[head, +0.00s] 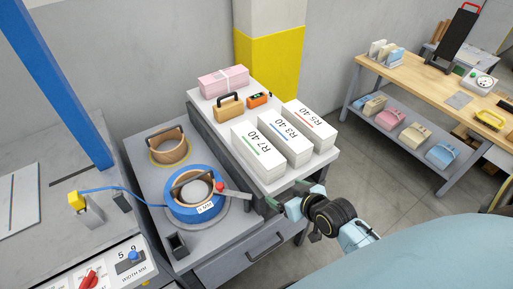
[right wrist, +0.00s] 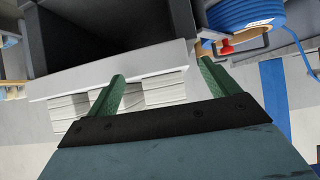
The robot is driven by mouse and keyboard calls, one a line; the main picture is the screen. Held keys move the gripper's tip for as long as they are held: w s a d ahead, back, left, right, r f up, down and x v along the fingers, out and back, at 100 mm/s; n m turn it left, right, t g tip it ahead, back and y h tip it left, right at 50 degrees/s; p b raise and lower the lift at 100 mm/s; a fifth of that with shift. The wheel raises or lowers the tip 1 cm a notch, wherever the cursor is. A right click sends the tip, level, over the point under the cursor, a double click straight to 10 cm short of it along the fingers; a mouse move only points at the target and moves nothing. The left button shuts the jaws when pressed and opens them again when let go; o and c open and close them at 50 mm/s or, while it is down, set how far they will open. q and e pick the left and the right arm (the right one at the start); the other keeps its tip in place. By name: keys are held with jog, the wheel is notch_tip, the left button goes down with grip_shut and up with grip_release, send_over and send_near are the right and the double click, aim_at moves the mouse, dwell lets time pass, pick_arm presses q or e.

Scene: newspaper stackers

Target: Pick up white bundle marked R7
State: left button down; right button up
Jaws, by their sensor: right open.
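The white bundle marked R7 40 (head: 258,151), with a green stripe, lies on the white cabinet top (head: 272,187). It is the leftmost of three similar white bundles in a row. My right gripper (head: 283,196) is open and empty at the front edge of the cabinet top, apart from the bundle and nearer to me. In the right wrist view my right gripper's green fingers (right wrist: 160,72) are spread, with white bundles (right wrist: 165,88) beyond them; their marks cannot be read there. My left gripper is not in view.
The bundles R3 40 (head: 286,137) and R5 40 (head: 310,124) stand close beside R7. A tan box with a black handle (head: 229,107), an orange device (head: 259,99) and a pink bundle (head: 223,81) sit behind. A blue strap coil (head: 190,209) lies to the left.

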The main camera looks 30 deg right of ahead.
notch_tip(320, 180, up, 12)
jog(key=w+f+t, duration=0.1)
jog(key=w+t, duration=0.1)
send_near(258, 143)
jog(key=shift+w+f+t+y, duration=0.3)
jog(key=shift+w+f, duration=0.25)
jog(key=shift+w, duration=0.4)
jog(key=shift+b+x, duration=0.35)
jog(key=shift+x, duration=2.7)
jog(key=shift+f, duration=0.1)
jog(key=shift+s, duration=0.1)
jog(key=c, duration=1.9)
jog(key=shift+o, duration=0.2)
jog(key=shift+r, duration=0.25)
